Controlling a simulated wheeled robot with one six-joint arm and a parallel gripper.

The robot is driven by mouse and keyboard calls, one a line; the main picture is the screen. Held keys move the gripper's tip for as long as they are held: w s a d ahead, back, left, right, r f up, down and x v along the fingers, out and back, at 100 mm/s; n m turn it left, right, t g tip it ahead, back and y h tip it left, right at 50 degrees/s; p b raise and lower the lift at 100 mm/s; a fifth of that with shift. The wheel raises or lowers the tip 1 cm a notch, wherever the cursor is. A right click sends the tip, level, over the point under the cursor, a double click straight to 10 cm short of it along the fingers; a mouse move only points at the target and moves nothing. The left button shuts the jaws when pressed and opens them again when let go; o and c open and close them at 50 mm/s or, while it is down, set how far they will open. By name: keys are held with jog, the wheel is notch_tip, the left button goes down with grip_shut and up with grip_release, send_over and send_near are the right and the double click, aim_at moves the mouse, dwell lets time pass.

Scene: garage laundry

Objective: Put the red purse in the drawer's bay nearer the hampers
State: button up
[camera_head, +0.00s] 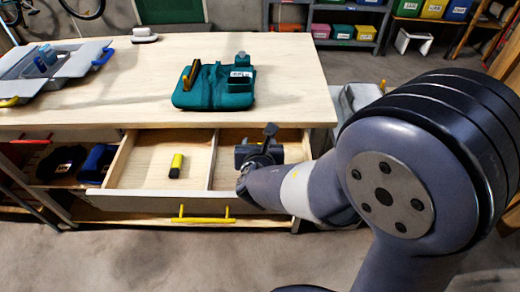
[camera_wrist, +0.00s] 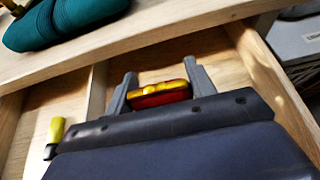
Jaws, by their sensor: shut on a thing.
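The red purse (camera_wrist: 158,97), with a yellow top edge, is between the two fingers of my gripper (camera_wrist: 161,88) in the wrist view. My gripper is shut on it. In the head view my gripper (camera_head: 262,148) is over the right bay of the open drawer (camera_head: 150,202), and the purse is hidden there. A wooden divider (camera_head: 212,160) splits the drawer into left and right bays. The right bay's floor (camera_head: 227,162) shows around my gripper. I cannot tell whether the purse touches the floor.
A yellow and black object (camera_head: 176,166) lies in the left bay. On the benchtop (camera_head: 290,75) above are a teal caddy (camera_head: 213,90) and a grey open toolbox (camera_head: 48,68). A grey container (camera_head: 358,97), possibly a hamper, stands right of the bench.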

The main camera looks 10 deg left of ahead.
notch_tip(320, 180, down, 2)
jog(key=shift+f, duration=0.25)
jog(key=w, duration=0.2)
jog(key=w+a, duration=0.1)
jog(key=w, duration=0.1)
jog(key=shift+w, duration=0.1)
jog(key=shift+f, duration=0.65)
jog(key=shift+f+b, duration=0.2)
jog(key=shift+b, duration=0.2)
jog(key=o, duration=1)
jog(key=shift+c, duration=0.2)
jog(key=shift+r, duration=0.1)
